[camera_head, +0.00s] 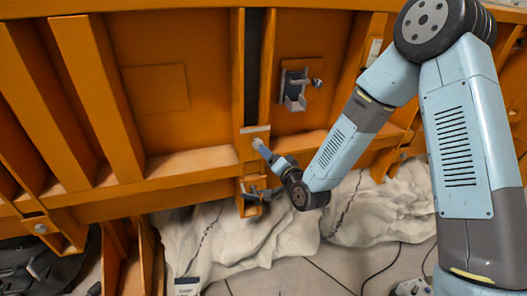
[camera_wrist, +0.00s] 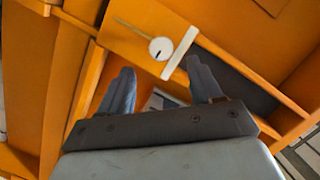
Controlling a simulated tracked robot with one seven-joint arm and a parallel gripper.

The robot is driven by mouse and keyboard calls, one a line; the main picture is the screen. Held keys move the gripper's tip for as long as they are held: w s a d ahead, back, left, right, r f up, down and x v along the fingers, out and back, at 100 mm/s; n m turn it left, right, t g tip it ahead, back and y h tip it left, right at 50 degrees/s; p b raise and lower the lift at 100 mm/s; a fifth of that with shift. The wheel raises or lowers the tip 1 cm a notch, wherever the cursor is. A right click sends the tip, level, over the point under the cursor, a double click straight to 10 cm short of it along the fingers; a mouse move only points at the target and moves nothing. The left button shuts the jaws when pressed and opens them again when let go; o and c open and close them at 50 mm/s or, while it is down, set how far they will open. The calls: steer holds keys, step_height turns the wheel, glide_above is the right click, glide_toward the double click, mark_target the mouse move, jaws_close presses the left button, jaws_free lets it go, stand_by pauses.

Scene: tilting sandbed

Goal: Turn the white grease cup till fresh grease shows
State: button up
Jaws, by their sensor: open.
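The white grease cup (camera_wrist: 161,48) is a small round white knob with a dark mark on its face, on the orange steel in the wrist view. A thin yellowish line runs from it to the upper left. My gripper (camera_wrist: 160,72) is open, its two fingers apart, with the cup just beyond the fingertips and between their lines. Nothing is held. In the head view my gripper (camera_head: 265,153) points up-left at the orange upright, just below a pale strip; the cup cannot be told apart from the fingertips there. No grease can be made out.
The pale strip (camera_wrist: 180,53) lies right beside the cup. A dark channel (camera_head: 254,60) runs above it. A grey bracket (camera_head: 295,88) sits on the panel to the right, and another fitting (camera_head: 260,195) is below my gripper.

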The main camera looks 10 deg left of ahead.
steer(key=shift+v, duration=2.5)
steer(key=n+t+h, duration=0.3)
steer(key=n+h, duration=0.2)
steer(key=n, duration=0.9)
glide_toward(257, 145)
steer(key=x, duration=1)
steer(key=shift+w+f, duration=0.1)
steer(key=shift+w, duration=0.3)
